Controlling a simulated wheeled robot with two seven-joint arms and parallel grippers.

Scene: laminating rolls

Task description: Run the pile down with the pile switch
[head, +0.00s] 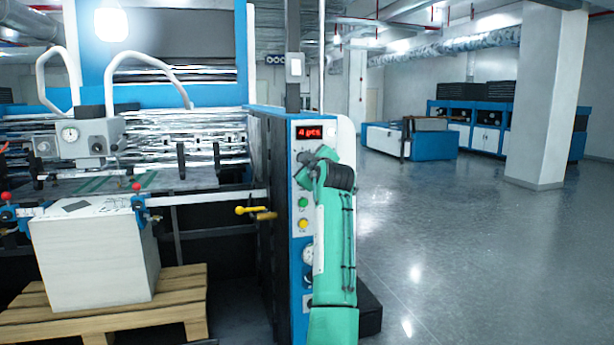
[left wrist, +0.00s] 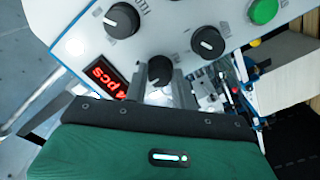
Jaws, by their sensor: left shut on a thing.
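The control panel (head: 303,270) stands right of centre in the head view, with a red display (head: 308,132) reading "4 pcs". My left gripper (left wrist: 163,84) reaches the upper panel and is shut on a black rotary knob (left wrist: 160,69), below the display's level in the head view. The knob's label is hidden, so I cannot confirm it as the pile switch. Two other black knobs (left wrist: 122,20) (left wrist: 208,42) are free. The pile (head: 95,262), a tall white paper stack, sits on a wooden pallet (head: 150,312) at the left. My right gripper is not in view.
A green button (head: 303,202) and a yellow button (head: 303,223) lie below the knobs. A yellow-handled lever (head: 252,210) sticks out left of the panel. Blue brackets (head: 140,208) flank the pile's top. Open floor (head: 450,240) extends right, with a white pillar (head: 546,100).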

